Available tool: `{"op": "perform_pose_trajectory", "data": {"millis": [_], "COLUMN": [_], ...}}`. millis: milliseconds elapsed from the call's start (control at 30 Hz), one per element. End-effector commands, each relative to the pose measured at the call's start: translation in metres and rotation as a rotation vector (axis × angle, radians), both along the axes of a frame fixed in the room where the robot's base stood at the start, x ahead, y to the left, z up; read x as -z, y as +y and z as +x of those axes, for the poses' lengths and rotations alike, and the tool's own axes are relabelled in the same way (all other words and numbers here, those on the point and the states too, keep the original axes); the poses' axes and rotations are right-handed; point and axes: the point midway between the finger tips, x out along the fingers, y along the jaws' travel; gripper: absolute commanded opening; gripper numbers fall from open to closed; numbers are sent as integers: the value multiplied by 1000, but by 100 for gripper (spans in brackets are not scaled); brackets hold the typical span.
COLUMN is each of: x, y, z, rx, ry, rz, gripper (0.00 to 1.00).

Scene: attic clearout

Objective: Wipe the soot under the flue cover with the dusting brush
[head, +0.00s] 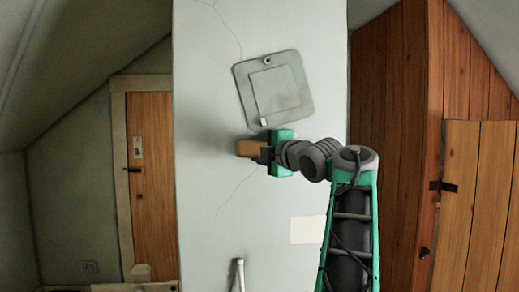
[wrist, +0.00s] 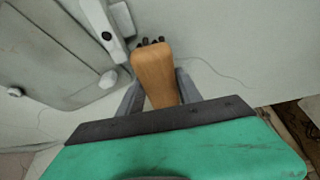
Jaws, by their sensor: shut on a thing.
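The flue cover (head: 274,88) is a pale grey square plate, tilted on the chimney wall, with a round fitting at its top and a small white knob (head: 263,122) at its lower left. It also shows at the left of the wrist view (wrist: 50,50). My gripper (head: 256,149) is just below the cover's lower left corner, shut on the dusting brush. The brush's wooden body (wrist: 155,72) sits between the fingers, with dark bristle tips at its far end. The brush also shows in the head view (head: 246,148). I cannot make out soot clearly; a grey shade lies left of the brush.
The pale chimney wall (head: 205,200) has thin cracks and a pale rectangular patch (head: 308,229) low on the right. A wooden door (head: 152,190) stands at the left, wood panelling (head: 385,130) at the right. A white upright object (head: 239,273) stands below.

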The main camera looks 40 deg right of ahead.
Motion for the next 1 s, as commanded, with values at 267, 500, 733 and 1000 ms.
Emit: {"op": "perform_pose_trajectory", "data": {"millis": [267, 500, 733, 1000], "x": [-1, 12, 37, 34], "y": [-3, -5, -5, -5], "z": [6, 7, 7, 8], "rx": [-1, 0, 0, 0], "ry": [-1, 0, -1, 0], "rz": [-1, -1, -1, -1], "gripper": [9, 9, 9, 9]}}
